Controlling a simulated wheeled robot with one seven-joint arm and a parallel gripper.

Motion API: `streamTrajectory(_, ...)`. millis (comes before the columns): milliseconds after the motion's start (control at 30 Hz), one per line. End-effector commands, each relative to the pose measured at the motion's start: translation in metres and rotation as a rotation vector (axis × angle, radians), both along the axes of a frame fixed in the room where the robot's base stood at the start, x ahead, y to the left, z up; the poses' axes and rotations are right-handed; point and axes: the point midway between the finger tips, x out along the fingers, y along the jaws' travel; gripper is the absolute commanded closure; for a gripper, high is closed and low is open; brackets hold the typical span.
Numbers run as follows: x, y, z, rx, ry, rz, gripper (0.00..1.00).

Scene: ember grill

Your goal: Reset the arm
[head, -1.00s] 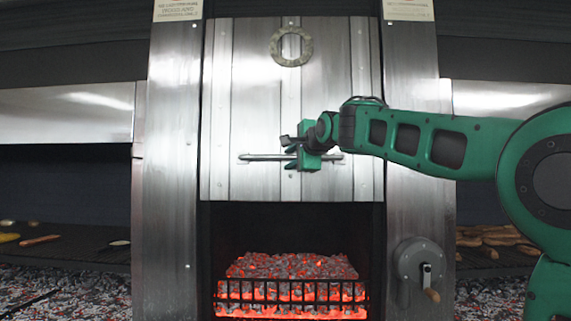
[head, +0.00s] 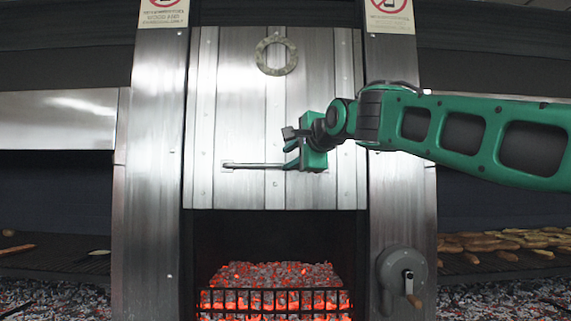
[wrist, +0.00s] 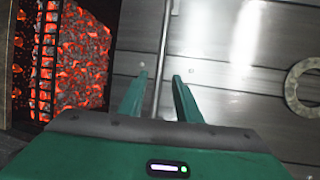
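My gripper (head: 291,148) is in front of the metal door (head: 237,100), beside its horizontal bar handle (head: 250,165). In the wrist view, its two green fingers (wrist: 158,85) are apart. The bar handle (wrist: 163,60) shows between and beyond them; I cannot tell whether they touch it. No object is seen held. My green arm comes in from the right in the head view. The door is raised above the opening with the glowing coals (head: 275,275).
A metal rack (head: 275,299) stands before the coals below. A crank wheel (head: 402,278) is on the right post. A ring (head: 276,56) is on the upper door. Grill beds with food (head: 500,242) lie on both sides.

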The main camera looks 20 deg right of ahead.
Motion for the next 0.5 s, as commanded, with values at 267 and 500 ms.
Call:
streamTrajectory(267,0.0,0.0,0.0,-0.001,0.0,0.0,0.69)
streamTrajectory(500,-0.01,-0.027,-0.056,-0.123,0.118,-0.021,0.69)
